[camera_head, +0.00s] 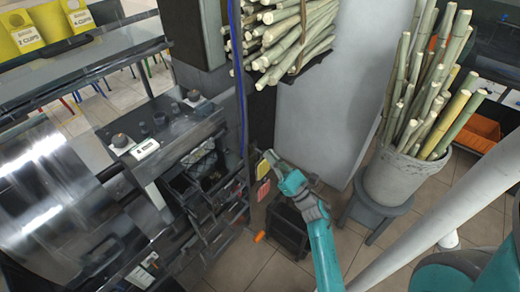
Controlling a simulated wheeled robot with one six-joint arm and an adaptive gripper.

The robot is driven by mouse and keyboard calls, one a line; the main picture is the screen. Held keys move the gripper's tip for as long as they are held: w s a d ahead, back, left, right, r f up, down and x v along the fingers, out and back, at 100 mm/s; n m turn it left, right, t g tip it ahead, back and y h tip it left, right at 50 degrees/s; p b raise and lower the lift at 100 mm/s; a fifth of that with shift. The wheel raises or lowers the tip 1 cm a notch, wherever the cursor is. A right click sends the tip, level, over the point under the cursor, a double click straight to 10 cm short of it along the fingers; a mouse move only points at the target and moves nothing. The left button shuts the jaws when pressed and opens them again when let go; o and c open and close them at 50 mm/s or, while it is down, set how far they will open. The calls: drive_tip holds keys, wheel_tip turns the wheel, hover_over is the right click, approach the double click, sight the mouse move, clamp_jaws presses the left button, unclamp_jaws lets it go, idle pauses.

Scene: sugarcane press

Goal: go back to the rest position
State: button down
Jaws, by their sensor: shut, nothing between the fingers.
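My gripper (270,157) is at the end of my teal arm, near the middle of the view. It is shut, with nothing visible between its fingers. Its tips point up and left, close to a small yellow block (262,170) and a red block (263,190) on the side of the dark machine frame. I cannot tell whether the tips touch the frame.
A grey bucket of sugarcane stalks (395,180) stands on a stool (372,210) at right. More cane (290,40) lies bundled above. The press with metal panels (50,190) fills the left. A dark crate (288,225) sits on the tiled floor below my gripper.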

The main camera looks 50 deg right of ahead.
drive_tip(key=shift+s, duration=0.7)
drive_tip(key=s+a+f+m+g+h, duration=0.2)
drive_tip(key=s+a+m, duration=0.4)
drive_tip(key=a+m, duration=0.3)
drive_tip(key=s+a+f+m+g+h, duration=0.1)
drive_tip(key=s+a+f+m+h, duration=0.15)
drive_tip(key=s+a+m, duration=0.5)
drive_tip(key=s+a+m+g+y, duration=0.2)
drive_tip(key=s+a+m+g, duration=0.1)
drive_tip(key=s+m, duration=0.4)
drive_tip(key=s+a+r+m+g+y, duration=0.1)
drive_tip(key=s+a+m+g, duration=0.3)
drive_tip(key=s+m, duration=0.4)
drive_tip(key=shift+a+r+m+y, duration=0.3)
drive_tip(key=shift+a+m, duration=0.45)
drive_tip(key=shift+m, duration=1.7)
drive_tip(key=shift+f, duration=0.15)
